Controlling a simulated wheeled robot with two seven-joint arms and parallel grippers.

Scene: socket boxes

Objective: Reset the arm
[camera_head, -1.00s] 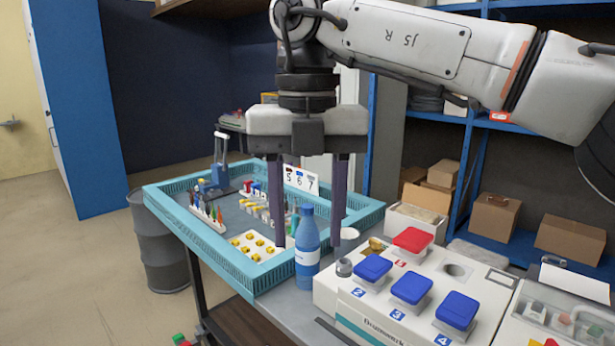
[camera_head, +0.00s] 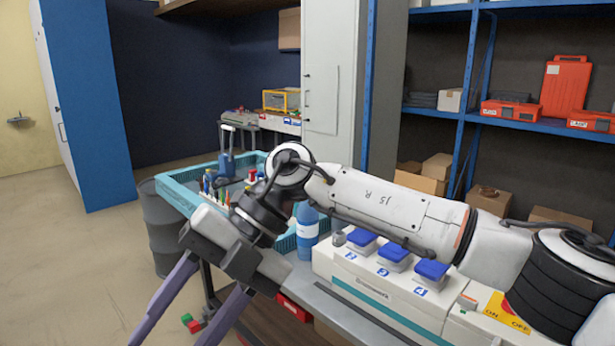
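My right arm comes in from the right across the workbench. Its gripper (camera_head: 175,338) points down and to the left beyond the bench's front edge; its two purple fingers are apart with nothing between them. The fingertips reach the bottom of the picture. The white box (camera_head: 352,272) with blue-lidded sockets numbered 2, 3 and 4 stands on the bench behind the forearm, which hides its back part. My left gripper is not in view.
A blue bottle (camera_head: 307,232) stands just behind my wrist, close to it. A turquoise tray (camera_head: 180,193) with small parts lies at the back left, partly hidden. A grey barrel (camera_head: 163,235) stands beside the bench. Open floor lies at the left.

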